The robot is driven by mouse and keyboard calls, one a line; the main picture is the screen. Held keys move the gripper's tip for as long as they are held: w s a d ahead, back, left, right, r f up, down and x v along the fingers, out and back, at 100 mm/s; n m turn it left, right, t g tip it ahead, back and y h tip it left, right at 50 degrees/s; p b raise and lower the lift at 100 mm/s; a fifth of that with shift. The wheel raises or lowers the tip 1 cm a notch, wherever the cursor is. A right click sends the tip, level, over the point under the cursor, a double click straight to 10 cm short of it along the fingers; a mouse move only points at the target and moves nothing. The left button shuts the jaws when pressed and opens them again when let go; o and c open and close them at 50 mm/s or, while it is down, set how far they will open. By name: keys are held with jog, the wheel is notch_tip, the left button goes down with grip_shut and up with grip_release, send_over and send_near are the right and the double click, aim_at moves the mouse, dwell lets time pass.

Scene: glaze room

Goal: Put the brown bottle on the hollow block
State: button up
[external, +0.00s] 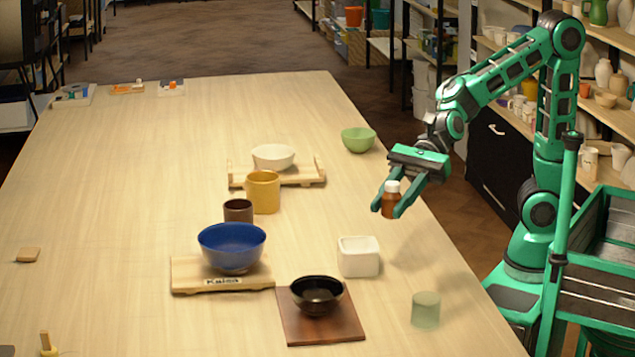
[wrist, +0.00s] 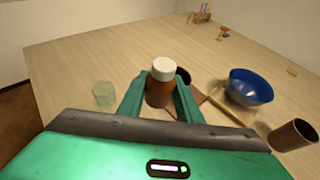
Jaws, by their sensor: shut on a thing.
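The brown bottle (external: 391,202) has a white cap and is upright between the fingers of my gripper (external: 387,210). My gripper is shut on it and holds it in the air near the table's right edge. The wrist view shows the bottle (wrist: 160,90) between the two green fingers. The hollow block (external: 358,256) is a white, square, open-topped piece on the table. It lies below and left of the bottle in the external view, apart from it. I cannot make out the block in the wrist view, where the bottle and gripper may hide it.
A black bowl (external: 317,292) on a brown board (external: 345,327) and a greenish glass (external: 425,309) stand near the block. A blue bowl (external: 232,246), brown cup (external: 238,210) and yellow mug (external: 263,192) stand left. A green bowl (external: 358,139) is farther back.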

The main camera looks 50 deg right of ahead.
send_over(358, 244)
notch_tip(358, 244, down, 6)
jog(key=shift+f, duration=2.25)
jog(key=o, duration=1)
jog(key=shift+f, duration=0.1)
jog(key=shift+o, duration=0.2)
jog(key=v, duration=1.2)
